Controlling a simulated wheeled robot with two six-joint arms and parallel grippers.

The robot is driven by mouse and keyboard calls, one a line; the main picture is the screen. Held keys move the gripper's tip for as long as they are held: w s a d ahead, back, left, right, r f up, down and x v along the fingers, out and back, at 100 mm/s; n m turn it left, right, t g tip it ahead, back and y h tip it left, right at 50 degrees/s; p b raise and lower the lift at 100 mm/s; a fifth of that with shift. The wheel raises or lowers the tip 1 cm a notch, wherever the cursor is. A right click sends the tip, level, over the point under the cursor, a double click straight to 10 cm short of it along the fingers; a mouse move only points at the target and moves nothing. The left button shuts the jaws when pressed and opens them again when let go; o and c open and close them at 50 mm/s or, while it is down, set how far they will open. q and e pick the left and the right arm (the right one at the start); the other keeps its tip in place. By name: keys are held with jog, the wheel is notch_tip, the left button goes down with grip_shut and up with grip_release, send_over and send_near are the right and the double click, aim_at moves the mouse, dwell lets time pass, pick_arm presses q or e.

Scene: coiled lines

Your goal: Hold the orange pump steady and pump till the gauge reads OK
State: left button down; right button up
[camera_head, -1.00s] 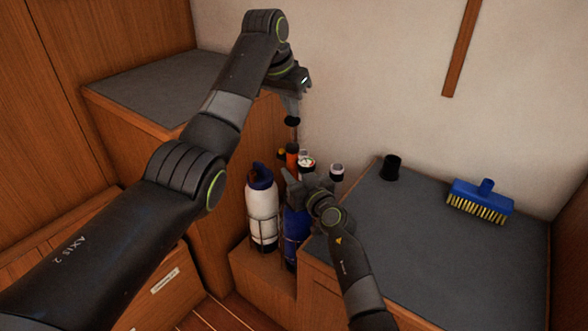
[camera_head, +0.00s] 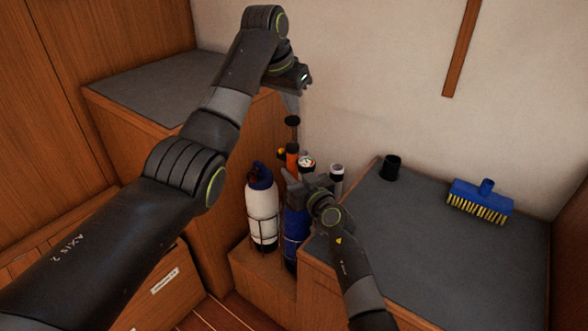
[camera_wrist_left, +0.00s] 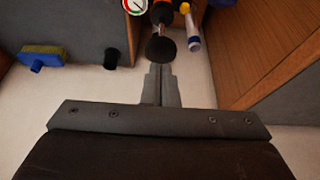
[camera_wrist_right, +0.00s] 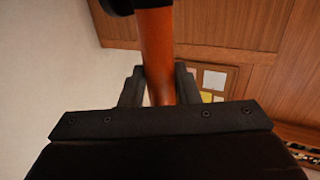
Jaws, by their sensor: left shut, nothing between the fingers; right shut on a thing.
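The orange pump (camera_head: 292,158) stands upright among bottles in the low nook, its black knob handle (camera_head: 292,121) raised on a thin rod. My right gripper (camera_head: 291,181) is shut on the pump's body; the right wrist view shows the orange tube (camera_wrist_right: 157,55) between its fingers (camera_wrist_right: 160,85). My left gripper (camera_head: 292,111) is shut and empty, its fingertips just above the knob; whether they touch it I cannot tell. The left wrist view shows the knob (camera_wrist_left: 160,49) just beyond the fingertips (camera_wrist_left: 159,68). The round gauge (camera_head: 307,163) is beside the pump; its reading is too small to tell.
A white bottle (camera_head: 262,214) and a blue cylinder (camera_head: 297,228) stand close by in the nook. A grey worktop (camera_head: 440,240) on the right bears a black cup (camera_head: 391,167) and a blue brush (camera_head: 482,197). The left cabinet top (camera_head: 150,90) is bare.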

aim_at(289, 120)
pick_arm(q)
jog(key=shift+f, duration=2.95)
pick_arm(e)
jog(key=shift+r, duration=0.1)
pick_arm(q)
jog(key=shift+r, duration=3.1)
jog(key=shift+f, duration=3.1)
jog(key=shift+r, duration=3.05)
jog(key=shift+r, duration=0.15)
jog(key=shift+r, duration=2.4)
